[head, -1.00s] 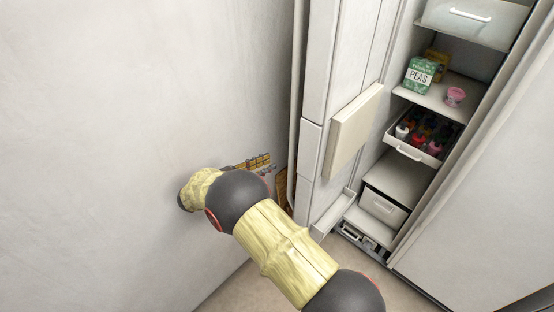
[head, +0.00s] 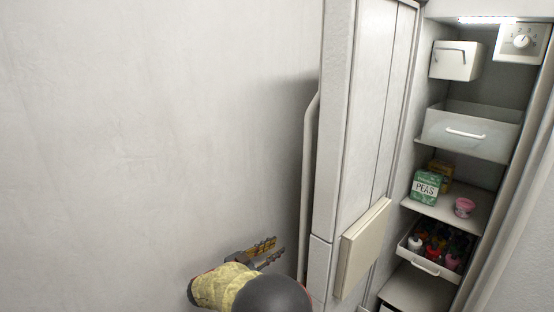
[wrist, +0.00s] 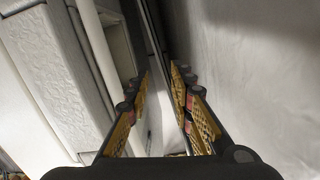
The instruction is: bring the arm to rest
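My gripper (head: 271,250) shows at the bottom middle of the head view, at the end of my yellow-and-black arm. It is in front of the pale wall, left of the open fridge door. In the wrist view its two fingers (wrist: 160,90) stand apart with a gap between them. It is open, and I see nothing held between the fingers. Most of my arm is below the edge of the head view.
The open fridge door (head: 367,130) with its handle (head: 307,200) stands right of my gripper. Inside the fridge are a green PEAS box (head: 426,188), a pink cup (head: 464,207) and a pulled-out drawer of bottles (head: 425,267). The wall (head: 150,130) is bare at left.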

